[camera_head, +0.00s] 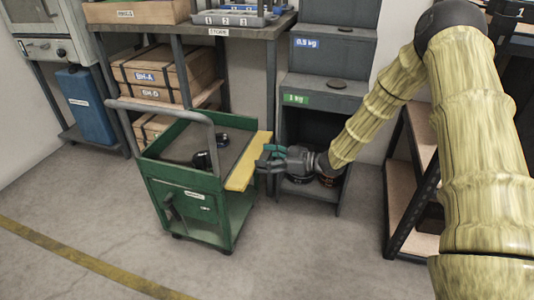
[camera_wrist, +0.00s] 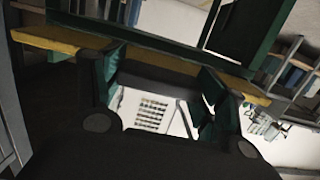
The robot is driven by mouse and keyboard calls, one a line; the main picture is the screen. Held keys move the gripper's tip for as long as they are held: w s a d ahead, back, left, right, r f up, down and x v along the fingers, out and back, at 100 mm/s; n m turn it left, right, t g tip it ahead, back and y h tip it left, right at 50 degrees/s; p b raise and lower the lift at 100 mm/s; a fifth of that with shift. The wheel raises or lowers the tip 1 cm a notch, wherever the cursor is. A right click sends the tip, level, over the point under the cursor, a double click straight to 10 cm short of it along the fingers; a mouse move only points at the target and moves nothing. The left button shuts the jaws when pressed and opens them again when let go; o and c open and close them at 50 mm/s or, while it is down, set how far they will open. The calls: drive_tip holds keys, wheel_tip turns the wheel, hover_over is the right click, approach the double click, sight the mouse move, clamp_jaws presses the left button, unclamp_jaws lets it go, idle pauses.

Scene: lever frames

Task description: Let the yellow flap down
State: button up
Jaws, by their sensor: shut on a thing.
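The yellow flap (camera_head: 243,174) runs along the right edge of the green cart (camera_head: 180,205), near the height of its top. My gripper (camera_head: 265,161) reaches in from the right and is shut on the flap's outer edge. In the wrist view the flap (camera_wrist: 50,40) shows as a yellow band crossing behind the teal-padded fingers of my gripper (camera_wrist: 155,80). The fingers and the dark gripper body hide part of it. I cannot tell the flap's exact tilt.
Black items (camera_head: 203,160) lie on the cart's top. A dark cabinet (camera_head: 322,95) stands behind my gripper, a shelf rack (camera_head: 410,190) to the right, and a workbench (camera_head: 190,28) behind the cart. The floor (camera_head: 300,255) in front is clear.

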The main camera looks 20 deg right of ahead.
drive_tip(key=shift+w+a+r+p, duration=0.1)
drive_tip(key=shift+a+r+p, duration=0.15)
drive_tip(key=shift+p, duration=0.2)
drive_tip(key=o, duration=1.5)
drive_tip(key=shift+a, duration=0.1)
drive_tip(key=shift+c, duration=0.2)
drive_tip(key=shift+d, duration=0.3)
drive_tip(key=shift+d, duration=0.2)
drive_tip(key=v, duration=1.1)
drive_tip(key=shift+s+d, duration=0.2)
drive_tip(key=shift+s, duration=0.1)
drive_tip(key=shift+r, duration=0.1)
